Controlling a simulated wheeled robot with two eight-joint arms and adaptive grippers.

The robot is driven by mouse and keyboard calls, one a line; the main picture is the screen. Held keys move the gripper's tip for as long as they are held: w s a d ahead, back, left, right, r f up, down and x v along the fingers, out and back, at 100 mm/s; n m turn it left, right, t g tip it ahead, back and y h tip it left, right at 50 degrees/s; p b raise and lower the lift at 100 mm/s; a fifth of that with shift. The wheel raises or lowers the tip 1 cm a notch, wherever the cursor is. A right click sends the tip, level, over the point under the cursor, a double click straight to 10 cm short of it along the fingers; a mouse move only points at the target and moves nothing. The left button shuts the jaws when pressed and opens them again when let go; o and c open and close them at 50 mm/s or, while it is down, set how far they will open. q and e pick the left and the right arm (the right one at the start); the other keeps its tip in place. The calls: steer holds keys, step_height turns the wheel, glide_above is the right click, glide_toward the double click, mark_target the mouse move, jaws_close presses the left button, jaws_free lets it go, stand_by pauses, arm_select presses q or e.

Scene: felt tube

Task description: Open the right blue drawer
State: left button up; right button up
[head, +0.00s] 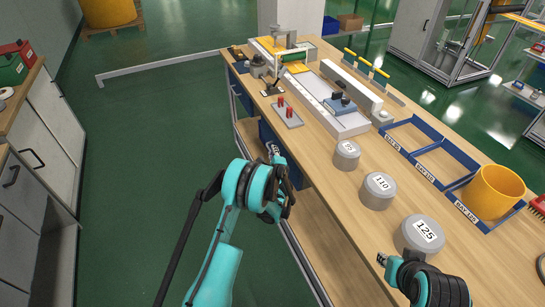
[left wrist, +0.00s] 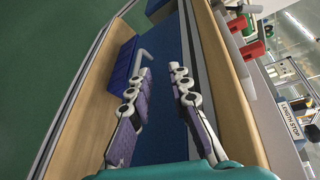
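A blue drawer (head: 265,135) sits under the workbench top, partly hidden by my left gripper. My left gripper (head: 274,149) is low beside the bench's front edge, right at this drawer. In the left wrist view its two jointed fingers (left wrist: 163,70) stand apart with a gap between them. A blue drawer part (left wrist: 119,66) with a light grey handle (left wrist: 144,52) lies just beyond the left fingertip. A larger blue surface (left wrist: 168,130) shows between the fingers. I cannot tell whether a finger touches the handle. My right gripper (head: 382,259) is over the bench top, its opening unclear.
On the bench top (head: 330,165) stand grey cylinders marked 125 (head: 420,234) and 110 (head: 378,190), and a smaller one (head: 346,154). Blue trays (head: 440,152), a yellow bin (head: 493,191) and a red-pegged plate (head: 288,117) are also there. The green floor (head: 130,180) left of the bench is clear.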

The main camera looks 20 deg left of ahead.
arm_select(q)
steer(key=w+f, duration=0.2)
steer(key=w+a+f+m+b, duration=0.1)
steer(key=w+f, duration=0.1)
steer(key=f, duration=0.1)
steer(key=w+a+f+m+b, duration=0.1)
steer(key=w+f, duration=0.1)
steer(key=f, duration=0.1)
steer(key=shift+f+t, duration=0.15)
steer(key=shift+t, duration=0.15)
steer(key=shift+w+a+b, duration=0.25)
steer(key=shift+w+b, duration=0.15)
steer(key=shift+w, duration=0.15)
jaws_close()
